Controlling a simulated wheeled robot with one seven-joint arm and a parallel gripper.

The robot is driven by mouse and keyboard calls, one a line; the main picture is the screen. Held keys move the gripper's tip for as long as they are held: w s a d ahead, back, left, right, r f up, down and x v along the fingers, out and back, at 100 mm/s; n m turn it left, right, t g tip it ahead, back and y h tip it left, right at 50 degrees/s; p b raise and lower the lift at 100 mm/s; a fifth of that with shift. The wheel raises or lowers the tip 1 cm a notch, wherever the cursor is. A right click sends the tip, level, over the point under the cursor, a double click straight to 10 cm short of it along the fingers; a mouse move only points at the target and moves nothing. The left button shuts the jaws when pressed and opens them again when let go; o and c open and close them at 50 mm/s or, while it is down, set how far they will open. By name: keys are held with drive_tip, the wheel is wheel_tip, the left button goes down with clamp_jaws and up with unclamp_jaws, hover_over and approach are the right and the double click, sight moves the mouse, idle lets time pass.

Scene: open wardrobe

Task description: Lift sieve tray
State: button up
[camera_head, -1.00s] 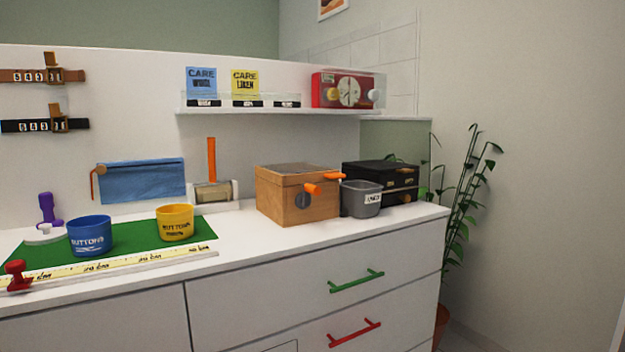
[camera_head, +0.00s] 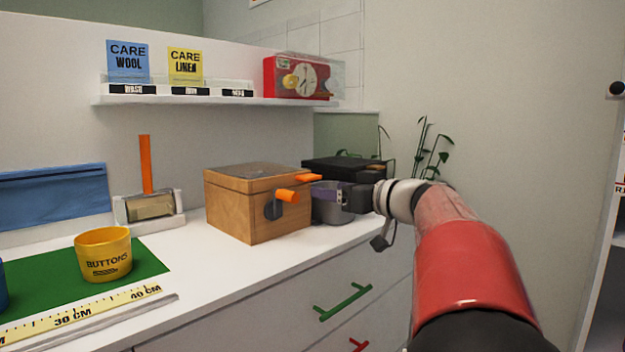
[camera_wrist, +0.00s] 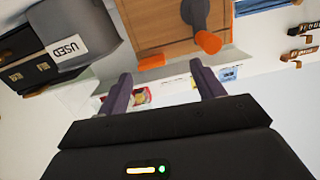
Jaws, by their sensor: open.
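A wooden box (camera_head: 232,207) with a glassy top stands on the white counter; it also shows in the wrist view (camera_wrist: 150,24). An orange tab (camera_head: 309,177) sticks out from its top right edge, and an orange knob on a grey disc (camera_head: 285,195) is on its front. No sieve tray can be told apart from the box. My gripper (camera_head: 322,190) is open at the box's right side. In the wrist view, the orange tab (camera_wrist: 151,62) appears between the two purple fingertips (camera_wrist: 160,73), slightly beyond them. Contact cannot be told.
A grey bin (camera_head: 330,212), labelled USED in the wrist view (camera_wrist: 70,45), stands right beside the box, partly behind my gripper. A black case (camera_head: 345,168) is behind it. A yellow buttons cup (camera_head: 103,254) stands on the green mat (camera_head: 45,290). A shelf (camera_head: 215,101) hangs above.

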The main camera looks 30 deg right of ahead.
sight(315, 179)
drive_tip(key=shift+t, duration=0.4)
drive_tip(key=w, duration=0.2)
drive_tip(key=w+p, duration=0.1)
drive_tip(key=w, duration=0.2)
drive_tip(key=w+a+r+p, duration=0.1)
drive_tip(key=w, duration=0.1)
drive_tip(key=shift+w, duration=0.35)
drive_tip(key=shift+c, duration=0.2)
